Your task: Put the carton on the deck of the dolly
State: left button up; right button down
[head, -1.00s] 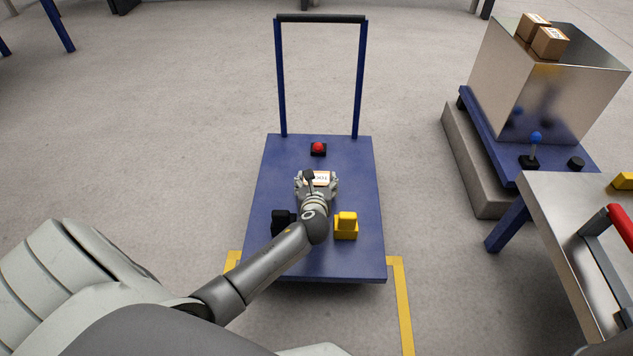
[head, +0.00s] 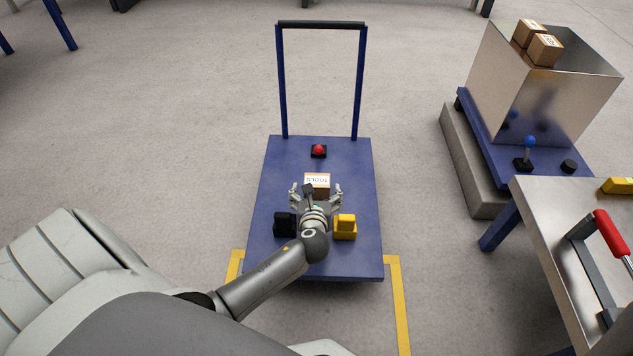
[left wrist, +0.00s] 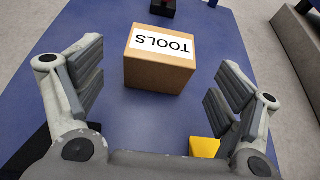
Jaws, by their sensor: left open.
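The carton (head: 317,181), a brown box with a white label reading TOOLS, sits on the blue deck of the dolly (head: 350,265). In the left wrist view the carton (left wrist: 160,68) stands upright on the blue deck (left wrist: 110,115), ahead of the fingers and apart from them. My left gripper (head: 316,191) is open and empty, just on the near side of the carton. It also shows in the left wrist view (left wrist: 155,85), with a finger at each side. My right gripper is not in view.
A red button (head: 319,150) is on the deck behind the carton. A black block (head: 284,224) and a yellow block (head: 345,227) flank my left wrist. A metal box with two cartons (head: 544,48) on top stands at the right, behind a steel table (head: 545,215).

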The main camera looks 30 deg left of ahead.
pick_arm(q)
jog(key=shift+v, duration=0.75)
